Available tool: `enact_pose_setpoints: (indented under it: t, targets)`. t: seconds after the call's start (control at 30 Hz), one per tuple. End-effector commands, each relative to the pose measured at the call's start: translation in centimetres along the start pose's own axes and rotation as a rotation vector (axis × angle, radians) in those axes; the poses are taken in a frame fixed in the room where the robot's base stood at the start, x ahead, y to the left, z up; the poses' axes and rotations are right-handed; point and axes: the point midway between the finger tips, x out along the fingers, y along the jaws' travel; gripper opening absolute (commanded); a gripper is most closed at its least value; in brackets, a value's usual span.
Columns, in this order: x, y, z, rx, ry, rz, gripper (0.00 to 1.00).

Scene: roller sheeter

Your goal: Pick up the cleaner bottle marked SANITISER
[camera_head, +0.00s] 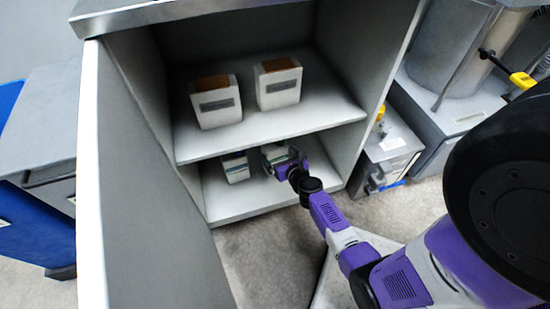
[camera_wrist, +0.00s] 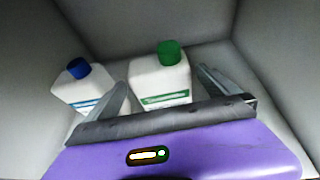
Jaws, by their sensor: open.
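Two white bottles stand on the lower shelf of the open cabinet. One has a green cap and green-banded label (camera_wrist: 165,78); it also shows, partly hidden by my gripper, in the head view (camera_head: 272,153). The other has a blue cap and blue-banded label (camera_wrist: 82,86) and stands to its left, also in the head view (camera_head: 236,168). The label words are too small to read, so I cannot tell which says SANITISER. My gripper (camera_wrist: 162,84) is open, its fingers on either side of the green-capped bottle. Contact is not clear.
The upper shelf (camera_head: 260,128) holds two white boxes with brown tops (camera_head: 216,102) (camera_head: 278,84). Cabinet walls and that shelf closely enclose the lower space. The cabinet door (camera_head: 150,200) stands open at the left. The lower shelf front (camera_head: 255,200) is bare.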

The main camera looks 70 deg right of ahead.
Motion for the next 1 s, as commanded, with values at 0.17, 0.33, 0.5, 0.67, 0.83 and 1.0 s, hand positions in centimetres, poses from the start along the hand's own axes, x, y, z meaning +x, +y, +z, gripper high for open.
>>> enact_pose_setpoints:
  t: [0.17, 0.33, 0.5, 0.67, 0.83, 1.0]
  targets:
    - [2.6, 0.0, -0.1, 0.0, -0.001, -0.002, 1.0]
    - [4.6, 0.0, -0.1, -0.002, -0.001, -0.001, 1.0]
    - [4.9, 0.0, 0.1, -0.003, 0.0, 0.0, 1.0]
    - [4.9, 0.1, 0.1, -0.004, 0.0, 0.0, 0.96]
    - [4.9, 0.1, 0.1, -0.004, 0.0, 0.0, 0.63]
    - [4.9, 0.0, 0.1, -0.004, 0.0, 0.0, 0.29]
